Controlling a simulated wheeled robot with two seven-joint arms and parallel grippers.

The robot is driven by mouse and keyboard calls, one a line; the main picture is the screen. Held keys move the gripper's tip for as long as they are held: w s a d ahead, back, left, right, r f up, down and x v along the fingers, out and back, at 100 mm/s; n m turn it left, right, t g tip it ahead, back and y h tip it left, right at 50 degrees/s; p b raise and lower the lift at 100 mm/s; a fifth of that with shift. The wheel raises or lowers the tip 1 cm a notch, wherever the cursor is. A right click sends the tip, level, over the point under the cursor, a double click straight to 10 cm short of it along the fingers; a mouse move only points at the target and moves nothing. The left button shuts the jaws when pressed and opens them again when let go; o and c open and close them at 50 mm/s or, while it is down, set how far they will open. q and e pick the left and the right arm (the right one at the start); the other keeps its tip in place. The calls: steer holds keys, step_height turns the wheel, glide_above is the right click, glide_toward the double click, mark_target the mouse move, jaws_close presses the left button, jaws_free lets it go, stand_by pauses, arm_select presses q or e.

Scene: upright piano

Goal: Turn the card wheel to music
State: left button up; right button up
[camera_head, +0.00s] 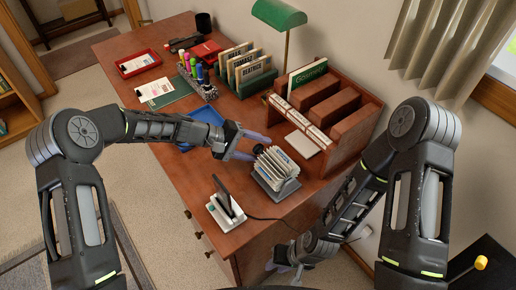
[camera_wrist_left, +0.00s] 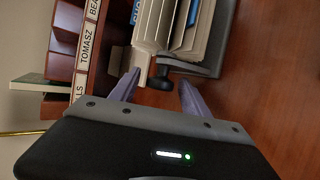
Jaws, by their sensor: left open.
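The card wheel (camera_head: 275,165), a grey stand full of pale cards with some blue tabs, sits on the desk's right half. In the left wrist view its cards (camera_wrist_left: 168,22) are at the top, with a dark knob (camera_wrist_left: 160,78) sticking out toward me. My left gripper (camera_head: 254,147) is open beside the wheel. In the wrist view the knob lies between its two purple fingers, with no clear contact on either. The word on the cards is too small to read fully. My right gripper (camera_head: 284,265) hangs low by the desk's front edge, away from the wheel.
A brown organizer (camera_head: 345,125) with labelled slots stands right behind the wheel. A phone-like device on a white stand (camera_head: 226,210) is in front left. A green lamp (camera_head: 279,15), card files (camera_head: 245,72) and a pen rack (camera_head: 197,80) stand farther back.

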arm_select(q)
steer(key=b+v, duration=0.1)
steer(key=v, duration=0.6)
steer(key=shift+a+r, duration=0.1)
steer(key=shift+r, duration=0.05)
